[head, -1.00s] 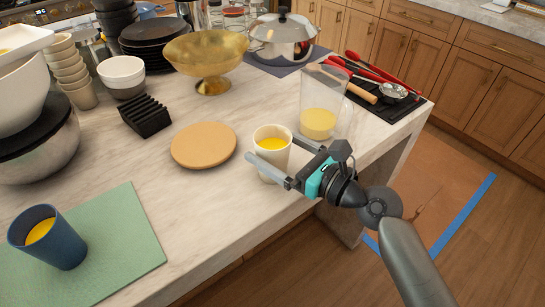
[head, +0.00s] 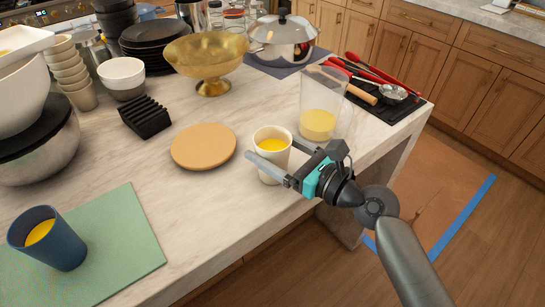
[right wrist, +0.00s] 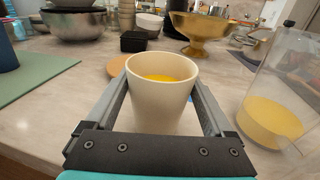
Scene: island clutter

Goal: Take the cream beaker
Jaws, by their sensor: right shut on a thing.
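The cream beaker (head: 271,160) stands upright on the marble island near its front edge, with yellow-orange liquid inside. It also fills the middle of the right wrist view (right wrist: 160,100). My right gripper (head: 280,166) is shut on the beaker, with one finger along each side of it. The beaker appears to rest on the counter. My left gripper is not in view.
A clear pitcher (head: 318,105) with yellow liquid stands just behind right of the beaker. A round wooden board (head: 203,146) lies to its left. A blue cup (head: 47,238) stands on a green mat (head: 135,236). A gold bowl (head: 205,52) is farther back.

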